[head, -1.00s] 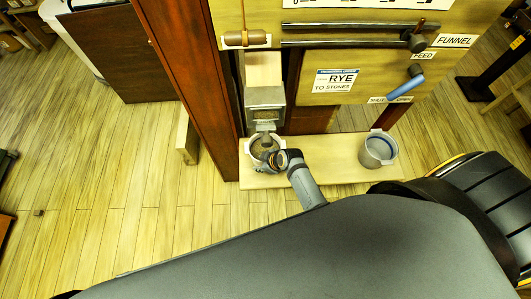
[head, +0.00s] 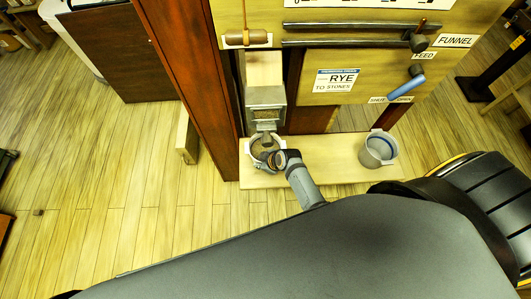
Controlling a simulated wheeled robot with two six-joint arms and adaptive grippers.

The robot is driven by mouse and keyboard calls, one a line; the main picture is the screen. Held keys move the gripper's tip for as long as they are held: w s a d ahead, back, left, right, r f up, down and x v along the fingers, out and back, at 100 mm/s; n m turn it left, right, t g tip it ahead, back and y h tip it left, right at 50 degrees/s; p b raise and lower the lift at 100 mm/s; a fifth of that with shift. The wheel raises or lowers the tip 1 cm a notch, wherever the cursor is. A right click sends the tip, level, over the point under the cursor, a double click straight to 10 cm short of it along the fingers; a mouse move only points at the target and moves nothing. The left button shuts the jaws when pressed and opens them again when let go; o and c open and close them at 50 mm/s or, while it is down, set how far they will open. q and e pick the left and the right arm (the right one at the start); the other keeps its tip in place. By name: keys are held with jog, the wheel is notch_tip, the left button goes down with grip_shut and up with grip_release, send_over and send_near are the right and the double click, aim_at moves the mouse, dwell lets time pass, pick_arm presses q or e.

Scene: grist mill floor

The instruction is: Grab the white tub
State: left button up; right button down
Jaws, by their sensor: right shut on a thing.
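A white tub (head: 254,150) stands on the pale wooden shelf under the chute's spout, with brownish grain inside. My right gripper (head: 267,160) is shut on this tub at its near side; the fingers and wrist hide part of the rim and wall. My left gripper is not in view.
The metal spout (head: 265,122) comes down close above the held tub. A reddish wooden post (head: 190,80) rises just left of it. The panel with levers (head: 417,82) is behind.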

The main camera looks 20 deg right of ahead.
jog(key=shift+w+r, duration=0.15)
jog(key=shift+r, duration=0.05)
jog(key=shift+r, duration=0.2)
notch_tip(320, 180, up, 2)
jog(key=shift+r, duration=0.2)
jog(key=s+d+r, duration=0.3)
jog(key=s+r, duration=0.7)
jog(key=s, duration=0.3)
jog(key=shift+s, duration=0.4)
